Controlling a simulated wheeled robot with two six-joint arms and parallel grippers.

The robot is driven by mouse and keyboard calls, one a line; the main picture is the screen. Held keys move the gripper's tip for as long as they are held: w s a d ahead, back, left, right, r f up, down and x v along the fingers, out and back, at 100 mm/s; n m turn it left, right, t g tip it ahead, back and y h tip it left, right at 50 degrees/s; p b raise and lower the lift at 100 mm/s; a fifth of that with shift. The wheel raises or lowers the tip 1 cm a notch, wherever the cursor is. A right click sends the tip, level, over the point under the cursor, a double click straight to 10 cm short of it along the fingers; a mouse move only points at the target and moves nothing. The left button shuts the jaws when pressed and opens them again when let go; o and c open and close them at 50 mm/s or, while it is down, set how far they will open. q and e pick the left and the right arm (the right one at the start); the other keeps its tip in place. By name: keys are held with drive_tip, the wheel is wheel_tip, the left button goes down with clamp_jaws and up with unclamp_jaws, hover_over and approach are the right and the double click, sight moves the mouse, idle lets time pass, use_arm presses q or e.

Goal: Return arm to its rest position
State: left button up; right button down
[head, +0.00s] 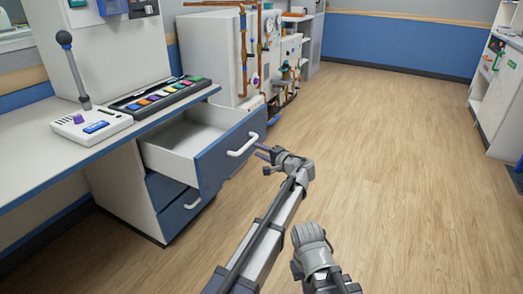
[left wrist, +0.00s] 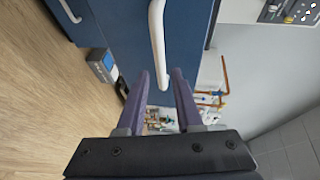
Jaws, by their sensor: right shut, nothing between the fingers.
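My left gripper (head: 263,153) is just beyond the right end of the open drawer's blue front, near its white handle (head: 243,145). In the left wrist view its two purple fingers (left wrist: 164,95) are apart with nothing held. The handle (left wrist: 158,40) appears ahead of the fingertips, apart from them as far as I can tell. The drawer (head: 190,140) is pulled out and looks empty. My left arm reaches up from the lower middle of the head view. My right gripper (head: 309,236) is lower right of it, over bare floor, shut and empty.
A bench top (head: 60,155) carries a lever box (head: 92,127) and a tray of coloured blocks (head: 160,96). A lower blue drawer (head: 180,208) is slightly out. Piped equipment (head: 250,60) stands behind. The wooden floor (head: 400,150) to the right is clear.

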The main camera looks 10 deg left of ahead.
use_arm(q)
drive_tip(key=s+a+f+n+g+h, duration=0.25)
drive_tip(key=s+a+f, duration=0.2)
drive_tip(key=s, duration=0.25)
drive_tip(key=s+a+f+n+g+h, duration=0.1)
drive_tip(key=s+a+f+g, duration=0.25)
drive_tip(key=s+f, duration=0.2)
drive_tip(key=s+d+f+n+g+h, duration=0.2)
drive_tip(key=s+f+h, duration=0.2)
drive_tip(key=s, duration=0.7)
drive_tip(key=s+d+f+n+g+h, duration=0.2)
drive_tip(key=s+f+h, duration=0.2)
drive_tip(key=s, duration=0.6)
drive_tip(key=s+d+r+m+g+y+p, duration=0.1)
drive_tip(key=s+d+r+m+p, duration=0.15)
drive_tip(key=d, duration=0.35)
drive_tip(key=s+d+r+m+p, duration=0.1)
drive_tip(key=s+d+m, duration=0.1)
drive_tip(key=s+d, duration=0.25)
wheel_tip(320, 180, up, 37)
drive_tip(key=p, duration=3.7)
drive_tip(key=shift+w+d+n, duration=0.25)
drive_tip(key=shift+w+n, duration=0.1)
drive_tip(key=shift+n, duration=0.05)
